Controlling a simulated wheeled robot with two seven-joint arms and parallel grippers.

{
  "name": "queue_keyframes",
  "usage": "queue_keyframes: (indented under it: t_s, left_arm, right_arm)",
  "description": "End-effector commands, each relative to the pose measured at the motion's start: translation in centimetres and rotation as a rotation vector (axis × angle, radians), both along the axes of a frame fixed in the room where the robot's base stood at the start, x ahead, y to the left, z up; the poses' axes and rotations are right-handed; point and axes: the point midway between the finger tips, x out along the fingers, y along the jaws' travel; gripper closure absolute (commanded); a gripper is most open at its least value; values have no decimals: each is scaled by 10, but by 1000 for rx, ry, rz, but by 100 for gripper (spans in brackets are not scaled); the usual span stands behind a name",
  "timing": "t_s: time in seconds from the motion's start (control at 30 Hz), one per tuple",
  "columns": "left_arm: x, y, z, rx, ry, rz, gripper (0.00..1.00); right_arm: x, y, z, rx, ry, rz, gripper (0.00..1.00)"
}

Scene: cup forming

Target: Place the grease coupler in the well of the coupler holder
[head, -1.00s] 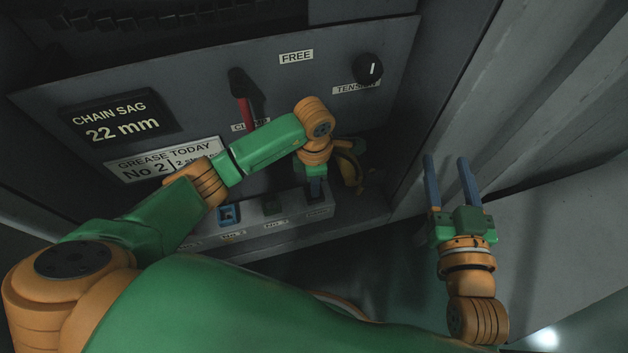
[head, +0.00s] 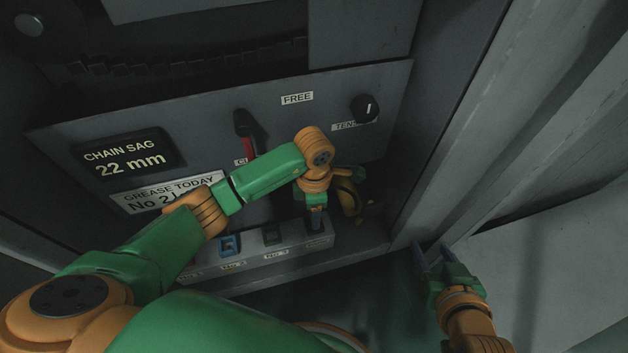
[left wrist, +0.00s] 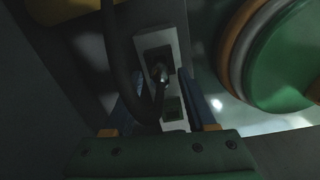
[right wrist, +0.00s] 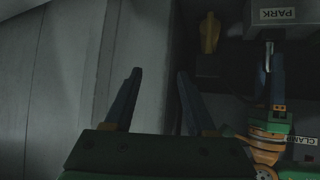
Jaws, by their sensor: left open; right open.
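The grease coupler (left wrist: 159,72), a metal fitting on a dark hose (left wrist: 119,70), shows in the left wrist view at a dark square well in a pale block, the coupler holder (left wrist: 153,40). How deep it sits cannot be seen. My left gripper (head: 317,220) is open, its fingers (left wrist: 167,98) on either side of the hose and coupler. It hides the coupler in the head view. The right wrist view shows the holder's PARK label (right wrist: 277,14). My right gripper (head: 434,254) is open and empty, right of the holder; it also shows in the right wrist view (right wrist: 160,85).
Blue (head: 229,244) and green (head: 271,237) square fittings stand on the ledge left of my left gripper. A yellow part (head: 348,197) is behind it. A grey wall (head: 530,130) rises at right.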

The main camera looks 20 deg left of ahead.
Motion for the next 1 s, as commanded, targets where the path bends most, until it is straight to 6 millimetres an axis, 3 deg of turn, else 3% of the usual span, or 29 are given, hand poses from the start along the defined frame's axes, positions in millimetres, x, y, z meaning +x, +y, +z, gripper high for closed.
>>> queue_keyframes:
  t_s: [0.5, 0.77, 1.0]
  left_arm:
    - [0, 0, 37, 0, -1, 1, 44]
    - [0, 0, 62, 0, 0, 0, 44]
    - [0, 0, 86, 0, 0, 1, 44]
  right_arm:
    - [-107, -30, -87, -113, 663, -41, 44]
    - [-111, -32, -134, -124, 706, -43, 44]
    - [-128, -36, -174, -136, 732, -40, 44]
